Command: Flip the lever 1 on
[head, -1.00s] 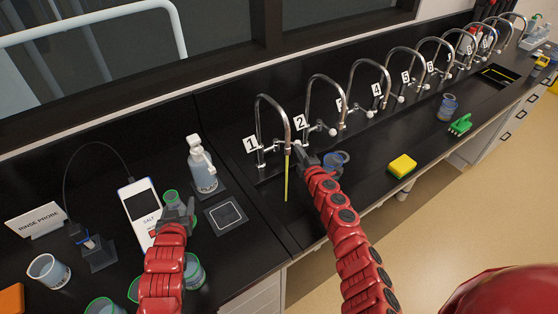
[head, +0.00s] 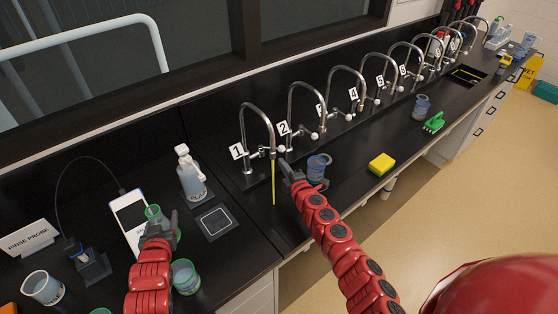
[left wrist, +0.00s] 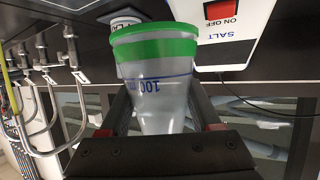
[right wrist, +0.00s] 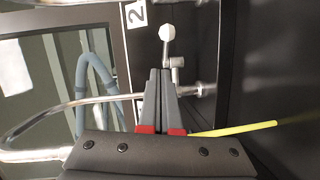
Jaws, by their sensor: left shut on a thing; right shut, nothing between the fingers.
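Tap 1 (head: 244,125), a chrome gooseneck beside the label 1 (head: 237,151), has a thin yellow line (head: 273,185) straight below its spout. A lever with a white knob (head: 281,149) sits to its right; a white-knobbed lever (right wrist: 167,33) also shows near label 2 in the right wrist view. My right gripper (head: 284,163) is shut and empty. In the right wrist view its fingertips (right wrist: 160,73) point at this lever; contact is unclear. My left gripper (head: 160,229) is shut on a clear green-rimmed beaker (left wrist: 155,75), left of the tap.
More taps run along the back to the right. A wash bottle (head: 191,175), a square pad (head: 216,221) and a salt probe meter (head: 127,212) stand at left. A blue beaker (head: 318,168) is just right of my right gripper. A yellow sponge (head: 382,164) lies farther right.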

